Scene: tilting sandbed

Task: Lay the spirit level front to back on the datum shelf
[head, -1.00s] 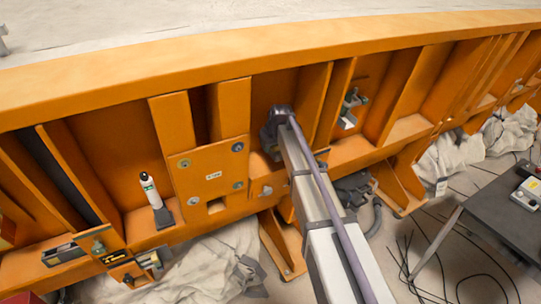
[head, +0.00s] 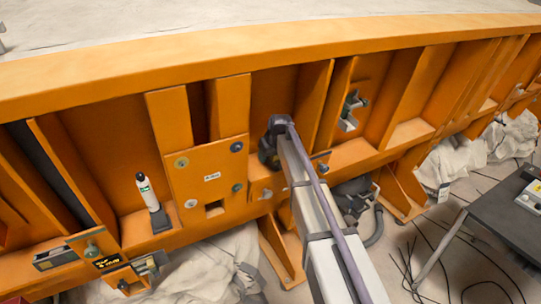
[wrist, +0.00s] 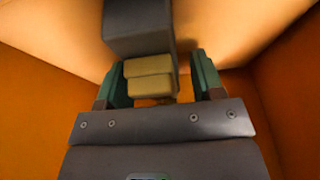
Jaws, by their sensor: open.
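My arm reaches into an orange bay of the frame, and my gripper's dark wrist end shows in the head view (head: 269,145); its fingers are hidden there. In the wrist view my gripper (wrist: 160,82) has its two green fingers apart. A pale beige two-layer block (wrist: 150,78) appears between them, below a dark grey block (wrist: 138,27); I cannot tell whether the fingers touch it. A grey bar with a dark slot (head: 55,258) lies at lower left and may be the spirit level, but I cannot be sure. I cannot identify the datum shelf for certain.
A white bottle-like thing with a green label (head: 147,191) stands on the ledge left of my arm. A bolted orange plate (head: 211,177) is between them. A metal clamp (head: 350,108) is in a bay to the right. A dark table (head: 490,215) stands at far right.

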